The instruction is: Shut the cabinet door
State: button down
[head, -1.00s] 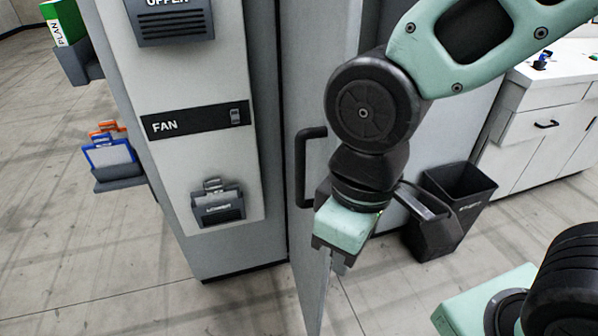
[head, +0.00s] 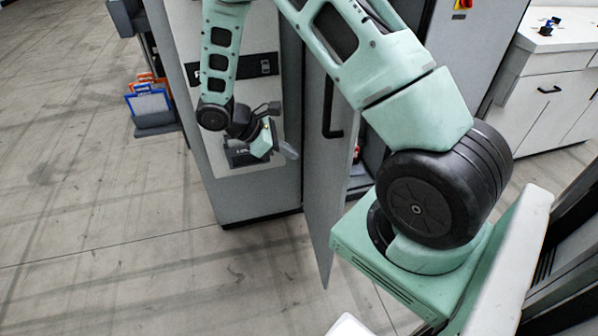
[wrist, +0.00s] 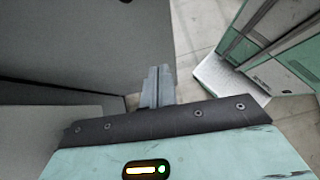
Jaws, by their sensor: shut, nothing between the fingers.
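The grey cabinet (head: 258,196) stands left of centre in the head view. Its door (head: 318,215) is open and swung out toward me, with a black handle (head: 331,108) on the face turned left. Part of the cabinet's inside shows right of the door, with small red items. My gripper (head: 290,151) is shut and empty, left of the door on its handle side, in front of the lower label holder. Whether it touches the door cannot be told. In the wrist view its closed fingers (wrist: 157,87) point past large grey panels on the left.
A shelf holder with blue and orange folders (head: 149,103) sticks out left of the cabinet. A white drawer unit (head: 555,85) stands at the back right. My arm covers much of the middle. The floor at left is clear.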

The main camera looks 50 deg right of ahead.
jog(key=p, duration=0.5)
send_near(339, 171)
jog(key=x, duration=0.4)
jog(key=shift+s+f, duration=0.1)
jog(key=shift+f, duration=0.25)
jog(key=shift+s+d+f, duration=0.2)
jog(key=shift+s+d, duration=0.2)
jog(key=shift+d, duration=0.1)
jog(key=shift+d, duration=0.1)
